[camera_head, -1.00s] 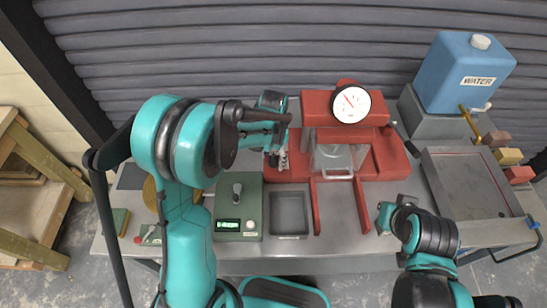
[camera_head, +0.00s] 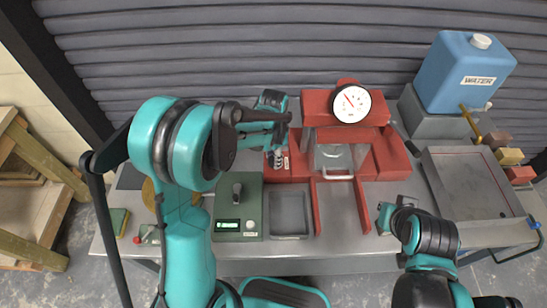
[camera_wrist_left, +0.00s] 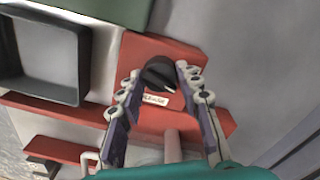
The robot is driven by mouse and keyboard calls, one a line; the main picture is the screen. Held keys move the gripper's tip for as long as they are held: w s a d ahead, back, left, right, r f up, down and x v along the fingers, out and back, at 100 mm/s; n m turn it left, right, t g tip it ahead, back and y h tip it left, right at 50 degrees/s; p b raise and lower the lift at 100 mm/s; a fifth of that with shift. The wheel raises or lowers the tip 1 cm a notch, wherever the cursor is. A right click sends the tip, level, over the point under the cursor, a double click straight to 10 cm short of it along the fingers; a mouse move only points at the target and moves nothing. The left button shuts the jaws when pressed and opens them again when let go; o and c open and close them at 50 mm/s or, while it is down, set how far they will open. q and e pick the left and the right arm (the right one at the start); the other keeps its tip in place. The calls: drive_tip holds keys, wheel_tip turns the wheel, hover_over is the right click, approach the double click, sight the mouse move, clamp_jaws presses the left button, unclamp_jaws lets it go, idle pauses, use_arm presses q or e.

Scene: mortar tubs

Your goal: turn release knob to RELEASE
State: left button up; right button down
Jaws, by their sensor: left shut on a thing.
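The release knob (camera_wrist_left: 160,73) is a round black knob with a pale pointer mark. It sits on a red block (camera_wrist_left: 150,48) of the press, above a white label (camera_wrist_left: 155,99) that is partly readable. My left gripper (camera_wrist_left: 161,78) has one finger on each side of the knob and is shut on it. In the head view my left gripper (camera_head: 277,161) is at the left end of the red press (camera_head: 318,105), and its fingers hide the knob there. My right gripper (camera_head: 384,218) is over the table, right of the press's front rails; its fingers are too small to judge.
A dial gauge (camera_head: 350,103) tops the press, with a clear guard (camera_head: 334,157) below it. A green box (camera_head: 238,192) with a display and a grey tub (camera_head: 290,213) stand in front of my left gripper. A large tray (camera_head: 475,185) and blue water container (camera_head: 465,72) are at right.

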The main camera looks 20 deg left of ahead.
use_arm(q)
drive_tip(key=m, duration=0.3)
drive_tip(key=shift+m, duration=0.4)
drive_tip(key=m+b, duration=0.1)
drive_tip(key=m, duration=0.2)
drive_tip(key=shift+m, duration=0.3)
drive_tip(key=m, duration=0.3)
drive_tip(key=shift+m, duration=2.2)
drive_tip(key=o, duration=1.2)
drive_tip(key=shift+c, duration=0.2)
drive_tip(key=shift+r, duration=0.1)
wheel_tip(320, 180, up, 12)
